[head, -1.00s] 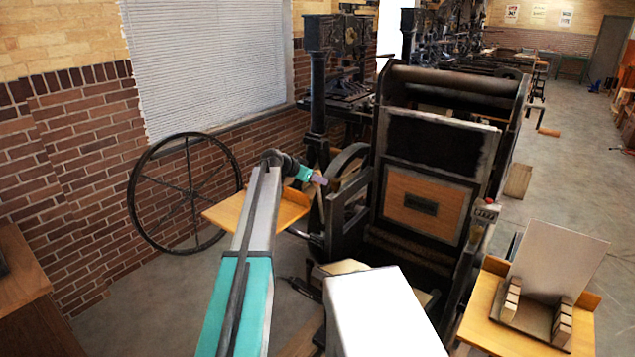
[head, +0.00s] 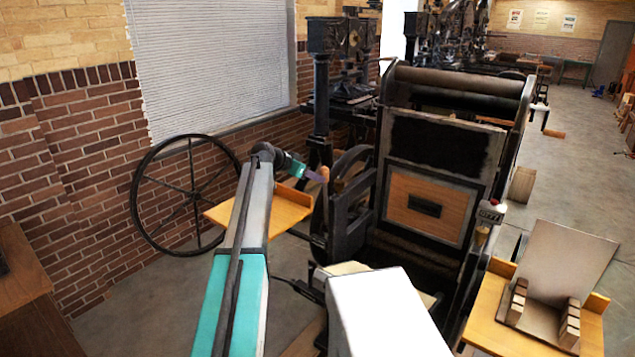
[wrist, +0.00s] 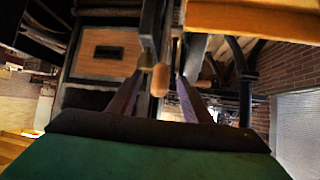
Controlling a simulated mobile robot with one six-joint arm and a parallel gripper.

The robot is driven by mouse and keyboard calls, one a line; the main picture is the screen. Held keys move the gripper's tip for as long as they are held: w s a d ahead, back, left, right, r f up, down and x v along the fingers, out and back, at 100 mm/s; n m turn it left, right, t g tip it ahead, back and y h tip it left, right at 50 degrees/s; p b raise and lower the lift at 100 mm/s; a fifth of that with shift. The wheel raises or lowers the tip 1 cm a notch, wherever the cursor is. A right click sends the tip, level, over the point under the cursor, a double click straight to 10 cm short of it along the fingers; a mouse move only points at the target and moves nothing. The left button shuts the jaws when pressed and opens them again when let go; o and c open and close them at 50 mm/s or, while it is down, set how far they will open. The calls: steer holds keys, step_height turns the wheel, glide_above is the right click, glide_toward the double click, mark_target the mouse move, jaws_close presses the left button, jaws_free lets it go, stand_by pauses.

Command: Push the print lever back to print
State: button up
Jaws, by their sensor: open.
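The print lever shows as a rounded wooden handle (wrist: 160,80) in the wrist view, in the gap between my fingers and near their tips. In the head view the handle (head: 324,173) is a small orange-brown end at the left side of the black press (head: 385,235). My gripper (wrist: 158,97) is open, with one dark finger on each side of the handle; I cannot tell if either touches it. In the head view my gripper (head: 316,176) points right, its tips close to the handle. The lever's lower part is hidden.
A wooden shelf (head: 245,217) sits left of the press below my arm. A large spoked wheel (head: 139,197) stands by the brick wall. A feed board with a tilted plate (head: 565,262) is at right. A counter (head: 491,213) sits on the press's right side.

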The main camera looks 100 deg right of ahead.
steer(key=b+v, duration=0.2)
steer(key=v, duration=0.6)
steer(key=shift+w+a+r, duration=0.15)
steer(key=shift+w+r, duration=0.05)
steer(key=shift+r, duration=0.1)
